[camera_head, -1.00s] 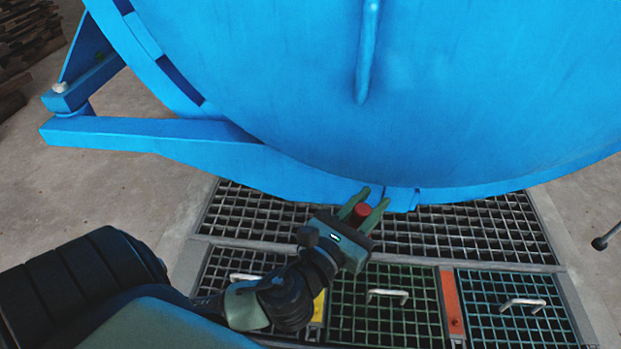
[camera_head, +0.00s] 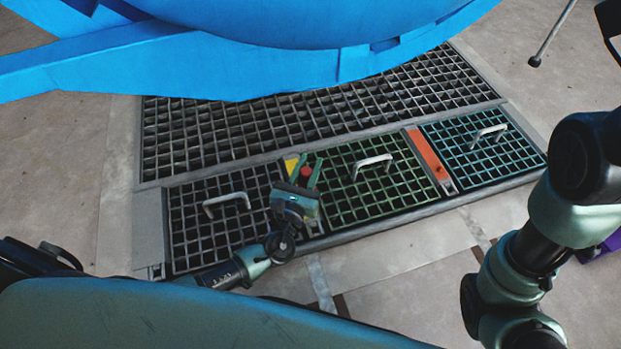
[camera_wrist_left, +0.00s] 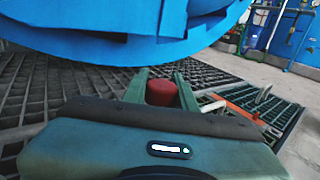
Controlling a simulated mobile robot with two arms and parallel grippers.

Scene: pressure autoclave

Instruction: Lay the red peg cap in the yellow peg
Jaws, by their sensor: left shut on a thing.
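My left gripper (camera_head: 304,172) is shut on the red peg cap (camera_head: 306,171), which shows between its two green fingers. The cap also shows as a red cylinder in the left wrist view (camera_wrist_left: 161,92), gripped between the fingers (camera_wrist_left: 162,90). A yellow strip (camera_head: 291,163), seemingly the yellow peg's place, lies between the left dark grate and the green grate, just left of the fingers. My gripper and arm hide most of it. The gap between cap and strip cannot be told. My right arm shows at the right, but its gripper is out of view.
A large blue autoclave door (camera_head: 250,60) spans the back. The floor holds a dark handled grate (camera_head: 215,240), a green handled grate (camera_head: 345,190) and a teal handled grate (camera_head: 465,160). An orange strip (camera_head: 427,154) separates the last two. Bare concrete lies in front.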

